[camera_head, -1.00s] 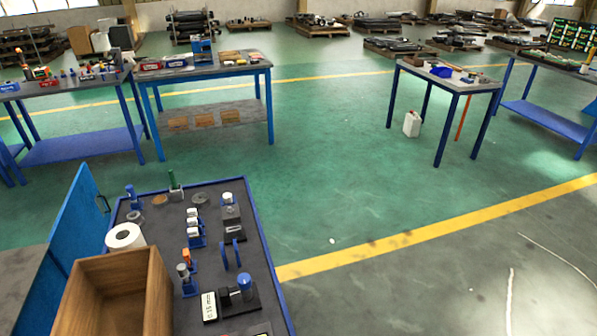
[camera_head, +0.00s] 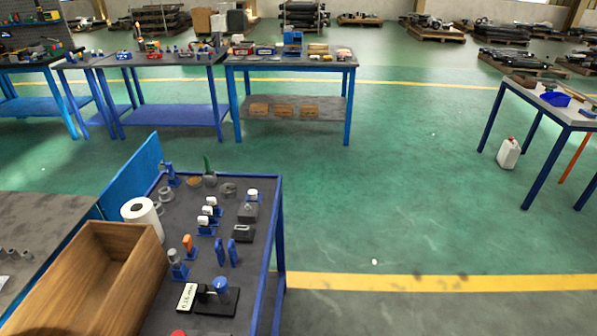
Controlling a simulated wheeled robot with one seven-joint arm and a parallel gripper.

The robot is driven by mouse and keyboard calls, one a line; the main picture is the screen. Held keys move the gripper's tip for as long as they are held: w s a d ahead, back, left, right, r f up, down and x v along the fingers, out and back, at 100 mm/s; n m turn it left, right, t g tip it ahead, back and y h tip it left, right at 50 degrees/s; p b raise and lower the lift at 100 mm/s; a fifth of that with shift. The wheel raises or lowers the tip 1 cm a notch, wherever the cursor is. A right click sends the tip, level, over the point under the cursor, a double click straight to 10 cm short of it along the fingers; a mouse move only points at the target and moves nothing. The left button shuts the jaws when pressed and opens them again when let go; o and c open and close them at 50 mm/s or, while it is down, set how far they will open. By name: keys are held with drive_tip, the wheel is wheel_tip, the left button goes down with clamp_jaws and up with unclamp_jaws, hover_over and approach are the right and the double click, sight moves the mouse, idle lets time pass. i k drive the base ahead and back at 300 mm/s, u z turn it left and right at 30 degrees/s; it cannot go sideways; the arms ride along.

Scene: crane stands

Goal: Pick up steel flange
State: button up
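A dark grey round ring-like part (camera_head: 229,189), perhaps the steel flange, lies near the far end of the blue-framed table (camera_head: 262,262) in front of me. A lighter grey round part (camera_head: 166,194) sits at that table's left side, near the paper roll; at this size I cannot tell which of the two is the flange. My gripper and arm are not in view.
Workbenches (camera_head: 290,62) stand behind. Green floor (camera_head: 370,200) right of the table is clear. A white canister (camera_head: 508,153) stands at the right.

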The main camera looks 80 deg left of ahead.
sight(228, 192)
drive_tip(key=u, duration=2.15)
drive_tip(key=i, duration=3.35)
drive_tip(key=u, duration=2.75)
drive_tip(key=i, duration=0.3)
drive_tip(key=u, duration=0.5)
